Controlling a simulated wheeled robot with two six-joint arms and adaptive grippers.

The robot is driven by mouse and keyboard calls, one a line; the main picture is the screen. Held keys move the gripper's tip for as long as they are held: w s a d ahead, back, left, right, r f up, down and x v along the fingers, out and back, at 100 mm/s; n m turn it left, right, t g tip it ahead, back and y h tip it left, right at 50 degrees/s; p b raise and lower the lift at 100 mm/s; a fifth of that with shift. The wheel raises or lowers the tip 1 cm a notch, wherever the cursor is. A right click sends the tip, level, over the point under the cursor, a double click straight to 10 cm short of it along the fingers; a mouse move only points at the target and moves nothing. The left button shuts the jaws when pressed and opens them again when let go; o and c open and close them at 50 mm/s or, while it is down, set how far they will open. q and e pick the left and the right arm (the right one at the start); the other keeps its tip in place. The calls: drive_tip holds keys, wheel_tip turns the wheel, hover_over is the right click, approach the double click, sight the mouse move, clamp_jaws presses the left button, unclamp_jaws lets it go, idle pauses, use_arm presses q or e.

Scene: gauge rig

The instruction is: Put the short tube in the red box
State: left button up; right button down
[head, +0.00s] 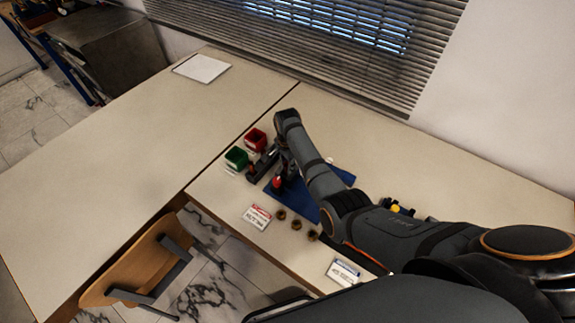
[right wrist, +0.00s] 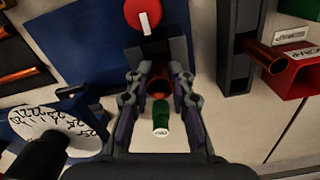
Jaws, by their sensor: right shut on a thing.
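My right gripper (right wrist: 158,82) is shut on a copper-coloured tube (right wrist: 158,88), seen nearly end-on between the fingers in the right wrist view. Its full length is hidden, so I cannot compare it with other tubes. A small green cylinder with a white end (right wrist: 161,120) shows just below it; I cannot tell whether they touch. The red box (head: 256,139) stands at the table's back left, beyond the gripper in the head view. It also shows at the right of the right wrist view (right wrist: 288,80). In the head view my arm mostly hides the gripper. My left gripper is not in view.
A green box (head: 237,158) stands beside the red box. A blue mat (head: 301,203) lies under my right arm. Several brass pieces (head: 297,224) and a red-white label (head: 257,217) lie in front. Another copper tube (right wrist: 265,57) shows by a dark post. The left table is mostly clear.

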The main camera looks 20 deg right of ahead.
drive_tip(key=c, duration=1.1)
unclamp_jaws()
wheel_tip(320, 180, up, 12)
drive_tip(key=shift+f, duration=0.1)
